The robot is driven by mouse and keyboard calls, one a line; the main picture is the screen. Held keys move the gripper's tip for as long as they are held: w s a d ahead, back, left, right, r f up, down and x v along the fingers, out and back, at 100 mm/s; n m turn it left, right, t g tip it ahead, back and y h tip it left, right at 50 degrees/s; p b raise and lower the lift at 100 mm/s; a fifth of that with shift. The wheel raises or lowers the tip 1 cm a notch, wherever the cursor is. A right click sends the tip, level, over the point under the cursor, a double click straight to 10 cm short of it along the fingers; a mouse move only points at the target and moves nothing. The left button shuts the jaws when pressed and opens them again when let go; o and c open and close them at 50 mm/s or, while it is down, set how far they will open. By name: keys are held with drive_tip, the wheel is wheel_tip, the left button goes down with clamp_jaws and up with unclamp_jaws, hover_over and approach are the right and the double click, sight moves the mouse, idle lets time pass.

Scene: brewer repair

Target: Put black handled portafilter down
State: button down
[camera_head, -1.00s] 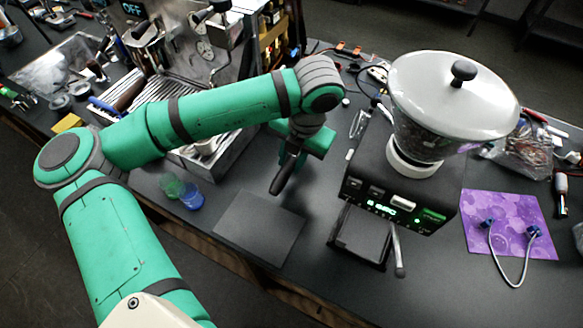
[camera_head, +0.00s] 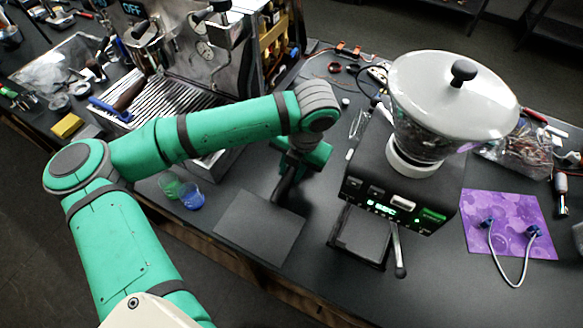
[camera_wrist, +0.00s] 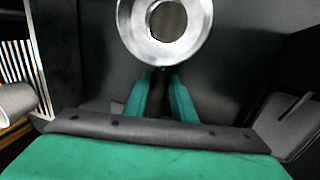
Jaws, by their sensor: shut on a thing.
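The black handled portafilter shows in the wrist view as a round metal basket ring (camera_wrist: 165,28) beyond my fingertips. Its dark handle (camera_head: 282,188) hangs below my gripper in the head view. My gripper (camera_wrist: 160,85) is shut on the portafilter, its green fingers on either side of the dark neck. In the head view my gripper (camera_head: 302,158) is low over the counter, just behind the dark square mat (camera_head: 258,228). I cannot tell whether the portafilter touches the counter.
A coffee grinder (camera_head: 400,185) with a pale hopper stands to the right. An espresso machine (camera_head: 190,75) is behind on the left. Green (camera_head: 169,184) and blue (camera_head: 191,196) cups stand left of the mat. A purple cloth (camera_head: 510,222) lies far right.

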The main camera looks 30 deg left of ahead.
drive_tip(key=c, duration=1.5)
unclamp_jaws()
drive_tip(key=shift+r, duration=0.1)
drive_tip(key=shift+r, duration=0.3)
drive_tip(key=r, duration=0.4)
drive_tip(key=d+r, duration=0.1)
drive_tip(key=r, duration=0.3)
drive_tip(key=d+r, duration=0.1)
drive_tip(key=r, duration=0.3)
drive_tip(key=shift+d, duration=0.15)
